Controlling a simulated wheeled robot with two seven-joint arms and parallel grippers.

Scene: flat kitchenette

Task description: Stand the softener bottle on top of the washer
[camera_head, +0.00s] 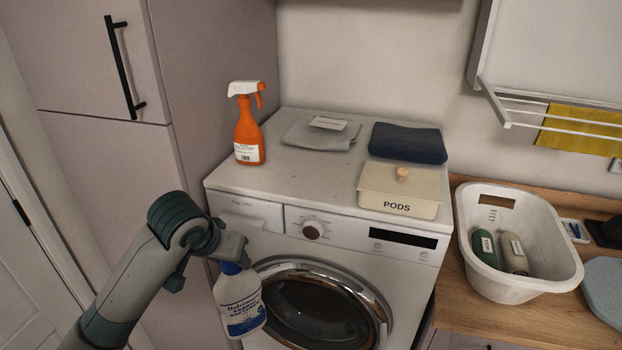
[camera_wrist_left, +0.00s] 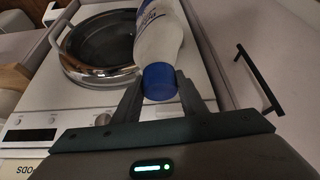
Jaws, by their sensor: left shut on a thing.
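The softener bottle (camera_head: 239,302) is white with a blue label and blue cap, and hangs upright in front of the washer's left side. My left gripper (camera_head: 232,258) is shut on it at the cap end. In the left wrist view the fingers of the left gripper (camera_wrist_left: 157,92) sit on either side of the blue cap of the softener bottle (camera_wrist_left: 158,42). The washer (camera_head: 285,176) is white with a round door; its top is above the bottle. The washer also shows in the left wrist view (camera_wrist_left: 80,99). My right gripper is not in view.
On the washer top stand an orange spray bottle (camera_head: 247,130), a folded grey cloth (camera_head: 310,137), a dark blue cloth (camera_head: 408,142) and a PODS box (camera_head: 400,190). The front middle of the top is clear. A white basket (camera_head: 515,235) with two bottles sits right on the wooden counter (camera_head: 450,285).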

